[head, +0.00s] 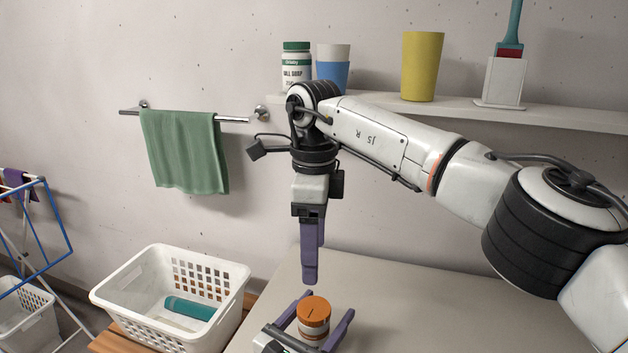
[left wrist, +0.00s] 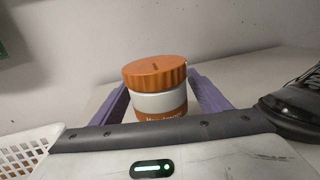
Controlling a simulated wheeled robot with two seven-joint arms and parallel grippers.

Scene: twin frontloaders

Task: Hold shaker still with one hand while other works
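The shaker (head: 313,315) is an upright jar with a ribbed orange lid and a white and orange body, on the pale table. My left gripper (head: 322,318) reaches in low, its purple fingers apart on either side of the shaker; a gap shows on the right. In the left wrist view, the shaker (left wrist: 158,88) stands between the fingers, its lower part hidden by the gripper body. My right gripper (head: 316,268) points down above and behind the shaker, clear of the lid. Its fingers look apart, one behind the other, with nothing between them.
A white laundry basket (head: 140,325) with a teal item (head: 189,308) stands left of the table (head: 420,320). The table's right side is clear.

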